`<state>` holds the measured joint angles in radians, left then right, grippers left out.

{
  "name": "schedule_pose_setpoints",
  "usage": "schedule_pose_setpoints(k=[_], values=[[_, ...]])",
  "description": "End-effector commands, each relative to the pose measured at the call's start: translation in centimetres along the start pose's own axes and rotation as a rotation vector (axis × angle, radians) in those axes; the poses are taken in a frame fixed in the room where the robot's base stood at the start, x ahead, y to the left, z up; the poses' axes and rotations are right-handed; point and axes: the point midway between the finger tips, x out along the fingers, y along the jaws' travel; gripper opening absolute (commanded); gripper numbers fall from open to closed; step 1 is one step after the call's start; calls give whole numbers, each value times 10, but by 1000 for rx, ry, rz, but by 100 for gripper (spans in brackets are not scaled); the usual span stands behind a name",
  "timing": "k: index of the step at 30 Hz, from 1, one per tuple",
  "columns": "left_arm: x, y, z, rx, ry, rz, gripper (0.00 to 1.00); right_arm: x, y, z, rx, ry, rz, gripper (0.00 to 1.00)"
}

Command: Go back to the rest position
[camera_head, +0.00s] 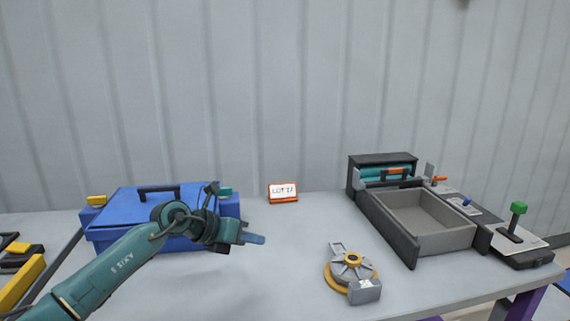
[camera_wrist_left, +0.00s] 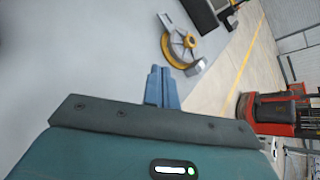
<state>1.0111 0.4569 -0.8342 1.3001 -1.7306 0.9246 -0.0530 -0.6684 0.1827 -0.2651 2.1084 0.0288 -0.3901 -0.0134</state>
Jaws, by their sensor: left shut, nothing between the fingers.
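My left gripper (camera_head: 255,239) is in front of the blue toolbox, above the table. Its blue fingers are shut with nothing between them, and the closed fingers also show in the left wrist view (camera_wrist_left: 161,88). My left arm comes in from the lower left of the head view. My right gripper is in neither view.
A closed blue box (camera_head: 110,232) stands behind my left arm. A yellow and grey round device (camera_head: 350,270) lies right of the gripper. A grey open drawer (camera_head: 425,218) is at the right, near a green-knobbed lever (camera_head: 518,208). A small orange-framed sign (camera_head: 283,192) stands at the back.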

Motion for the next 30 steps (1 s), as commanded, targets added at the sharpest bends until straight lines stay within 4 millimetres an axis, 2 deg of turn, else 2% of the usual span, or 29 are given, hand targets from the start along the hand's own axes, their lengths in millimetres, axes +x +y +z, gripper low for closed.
schedule_pose_setpoints(k=[1,5,7,10,14,17,20,24,27,30], values=[[11,-18,-14,-68,-27,-82,0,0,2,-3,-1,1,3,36],[27,-62,-43,-302,-134,-296,0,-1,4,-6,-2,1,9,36],[28,-83,-57,-477,-208,-411,0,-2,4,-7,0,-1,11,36],[22,-99,-76,-769,-323,-545,0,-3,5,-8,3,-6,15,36],[6,-96,-105,-1185,-469,-645,0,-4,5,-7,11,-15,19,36],[-7,-81,-139,-1523,-576,-663,0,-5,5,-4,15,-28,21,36],[-20,-63,-186,-1867,-673,-630,0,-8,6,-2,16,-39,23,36],[-40,-48,-268,-2332,-783,-507,0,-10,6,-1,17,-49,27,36],[-55,-49,-324,-2606,-834,-393,0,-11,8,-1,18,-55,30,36],[-67,-56,-366,-2803,-859,-292,0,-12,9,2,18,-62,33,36]])
